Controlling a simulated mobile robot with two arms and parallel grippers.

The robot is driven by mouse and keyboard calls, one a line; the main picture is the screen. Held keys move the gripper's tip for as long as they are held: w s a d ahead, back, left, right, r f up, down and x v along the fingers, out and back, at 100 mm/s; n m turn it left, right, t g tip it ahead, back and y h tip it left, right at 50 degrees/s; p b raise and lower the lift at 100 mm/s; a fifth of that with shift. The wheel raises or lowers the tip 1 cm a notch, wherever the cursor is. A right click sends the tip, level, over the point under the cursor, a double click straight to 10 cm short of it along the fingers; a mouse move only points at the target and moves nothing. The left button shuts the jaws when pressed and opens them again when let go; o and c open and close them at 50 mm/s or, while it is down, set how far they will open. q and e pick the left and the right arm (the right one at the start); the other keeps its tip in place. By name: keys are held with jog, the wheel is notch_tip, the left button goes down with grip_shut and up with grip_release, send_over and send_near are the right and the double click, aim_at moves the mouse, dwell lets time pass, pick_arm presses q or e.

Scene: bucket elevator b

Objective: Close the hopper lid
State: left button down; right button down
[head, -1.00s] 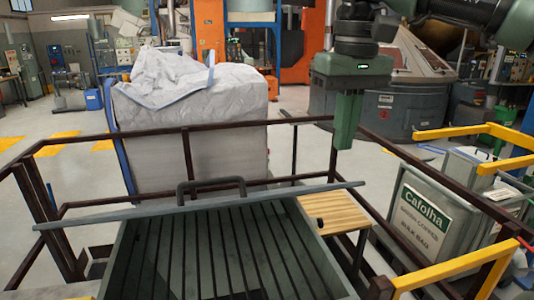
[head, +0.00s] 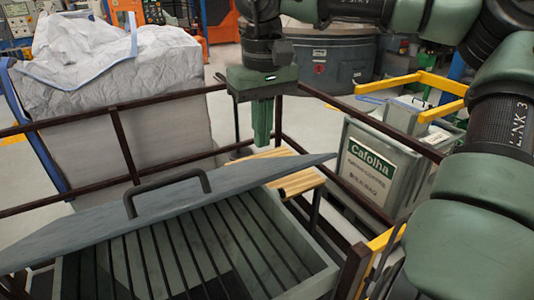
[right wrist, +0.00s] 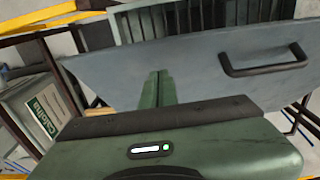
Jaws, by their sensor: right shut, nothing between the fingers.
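The hopper lid (head: 165,205) is a grey slab with a dark bar handle (head: 165,187). It stands tilted over the far side of the hopper (head: 300,275), whose slatted top is open towards me. In the right wrist view the lid's handle side (right wrist: 200,75) faces my right gripper, with the handle (right wrist: 265,68) off to the right. My right gripper (head: 262,138) is green, points down and is shut and empty. It is behind the lid's right half. In the right wrist view its fingertips (right wrist: 157,76) overlap the lid; contact cannot be told. My left gripper is not in view.
Dark railings (head: 118,145) surround the hopper, and a small wooden step (head: 298,180) lies right of it. A white bulk bag (head: 120,110) stands behind the left railing. A grey Cafolha bin (head: 380,175) and yellow rails (head: 415,82) are at the right.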

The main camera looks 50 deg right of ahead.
aim_at(267, 176)
jog(key=f, duration=0.1)
jog(key=s+f+p, duration=0.1)
jog(key=f, duration=0.1)
jog(key=shift+s+a+f, duration=0.15)
jog(key=shift+a+f, duration=0.05)
jog(key=shift+f, duration=0.1)
jog(key=shift+s+a+f, duration=0.1)
jog(key=shift+s+f, duration=0.35)
jog(key=shift+w, duration=0.1)
jog(key=shift+f, duration=0.1)
